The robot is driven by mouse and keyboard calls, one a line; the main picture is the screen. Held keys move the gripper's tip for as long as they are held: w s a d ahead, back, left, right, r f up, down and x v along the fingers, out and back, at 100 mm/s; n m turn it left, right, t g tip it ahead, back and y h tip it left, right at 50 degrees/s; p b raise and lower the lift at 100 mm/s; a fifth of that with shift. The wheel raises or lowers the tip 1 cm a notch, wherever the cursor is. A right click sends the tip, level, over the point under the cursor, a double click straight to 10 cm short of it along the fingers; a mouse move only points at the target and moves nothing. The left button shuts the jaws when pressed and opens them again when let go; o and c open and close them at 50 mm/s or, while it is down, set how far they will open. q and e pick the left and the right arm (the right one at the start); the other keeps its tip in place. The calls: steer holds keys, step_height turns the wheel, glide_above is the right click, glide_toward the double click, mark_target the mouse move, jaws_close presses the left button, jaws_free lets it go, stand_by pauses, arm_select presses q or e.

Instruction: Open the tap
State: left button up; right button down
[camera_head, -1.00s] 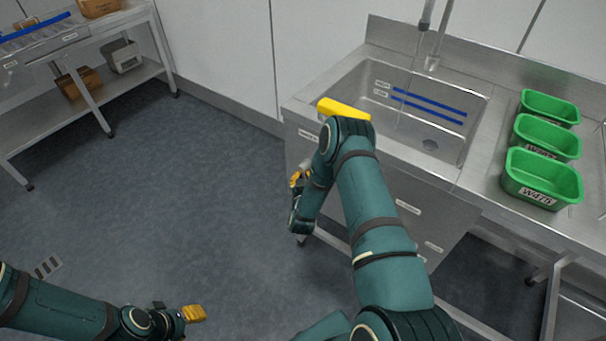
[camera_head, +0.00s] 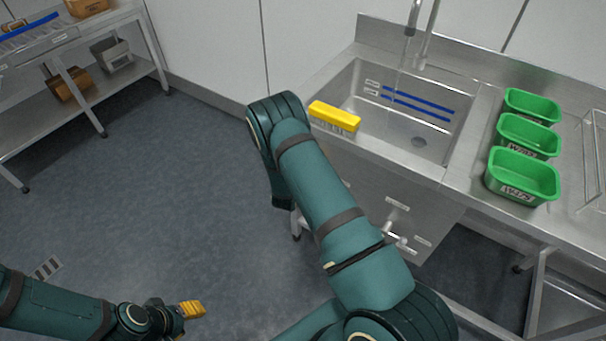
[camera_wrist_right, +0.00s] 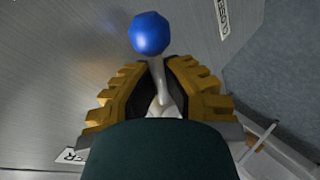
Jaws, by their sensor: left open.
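In the right wrist view, a blue ball knob (camera_wrist_right: 150,33) sits on the end of a pale metal stem (camera_wrist_right: 158,78). The stem runs between the yellow fingers of my right gripper (camera_wrist_right: 159,72), with the knob beyond the fingertips. Whether the fingers press on the stem is unclear. In the head view my right arm hides this gripper. The tap spout (camera_head: 411,28) rises behind the steel sink (camera_head: 345,85). Pale metal fittings (camera_head: 397,238) show on the cabinet front beside my right arm. My left gripper (camera_head: 193,309) is open and empty, low at the left over the floor.
A yellow brush-like block (camera_head: 335,115) lies on the sink's front left rim. Several green tubs (camera_head: 522,178) stand on the counter at the right, with a wire rack (camera_head: 593,160) beyond them. A steel shelf table (camera_head: 85,95) stands far left. The floor between is clear.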

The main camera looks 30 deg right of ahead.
steer(key=shift+s+r+n+g+p, duration=0.1)
steer(key=shift+r+n+g+p, duration=0.25)
steer(key=shift+n+g, duration=0.15)
steer(key=shift+s+r+n+g+h+p, duration=0.1)
steer(key=shift+r+n+g+h+p, duration=0.35)
steer(key=shift+n+g, duration=0.45)
steer(key=c, duration=1)
jaws_free()
steer(key=v, duration=1.2)
